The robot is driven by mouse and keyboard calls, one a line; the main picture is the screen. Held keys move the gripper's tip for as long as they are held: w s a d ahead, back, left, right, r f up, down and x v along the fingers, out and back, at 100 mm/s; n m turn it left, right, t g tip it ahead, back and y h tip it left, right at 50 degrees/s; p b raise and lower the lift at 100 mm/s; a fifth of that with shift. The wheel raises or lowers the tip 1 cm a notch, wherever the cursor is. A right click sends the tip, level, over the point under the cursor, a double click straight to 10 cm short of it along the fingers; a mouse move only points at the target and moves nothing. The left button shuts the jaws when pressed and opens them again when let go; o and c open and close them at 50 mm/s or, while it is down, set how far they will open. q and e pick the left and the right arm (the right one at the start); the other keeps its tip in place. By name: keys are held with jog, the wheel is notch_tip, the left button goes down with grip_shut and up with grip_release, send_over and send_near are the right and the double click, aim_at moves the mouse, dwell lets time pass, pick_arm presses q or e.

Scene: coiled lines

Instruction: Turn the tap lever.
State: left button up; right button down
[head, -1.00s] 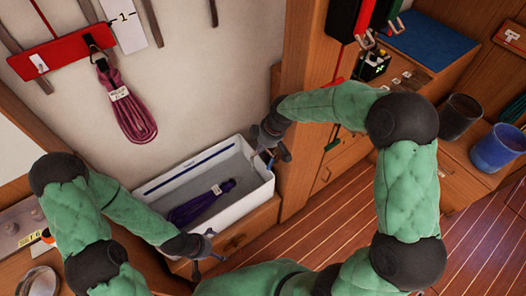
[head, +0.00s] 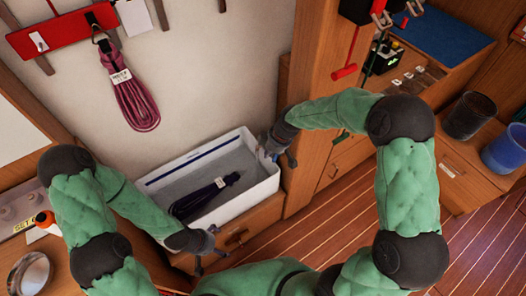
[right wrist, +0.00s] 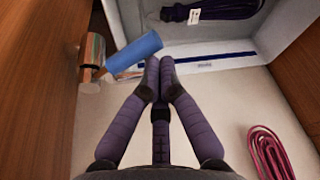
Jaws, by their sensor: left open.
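A short blue cylinder, which looks like the tap lever (right wrist: 135,52), shows in the right wrist view beside a shiny copper-coloured fitting (right wrist: 93,50). My right gripper (right wrist: 160,64) is shut and appears empty. Its fingertips are just below the right end of the blue cylinder in that view; I cannot tell whether they touch it. In the head view my right gripper (head: 289,158) is at the right end of the white bin, by the wooden post, and largely hides the tap. My left gripper (head: 206,260) is open, low at the bin's front left, away from the tap.
The white bin (head: 262,190) holds a dark purple coiled line (head: 208,196). A maroon coil (head: 135,103) hangs from a red rack (head: 60,36) on the wall. A wooden post (head: 307,110) stands right of the bin. Dark and blue cups (head: 505,150) stand far right.

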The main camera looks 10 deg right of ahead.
jog(key=shift+s+d, duration=0.15)
jog(key=shift+d, duration=0.05)
jog(key=shift+s+d+r+p, duration=0.15)
jog(key=shift+s+d+p, duration=0.45)
jog(key=shift+p, duration=0.1)
pick_arm(q)
jog(key=shift+r, duration=0.55)
pick_arm(e)
jog(key=shift+w+a, duration=0.1)
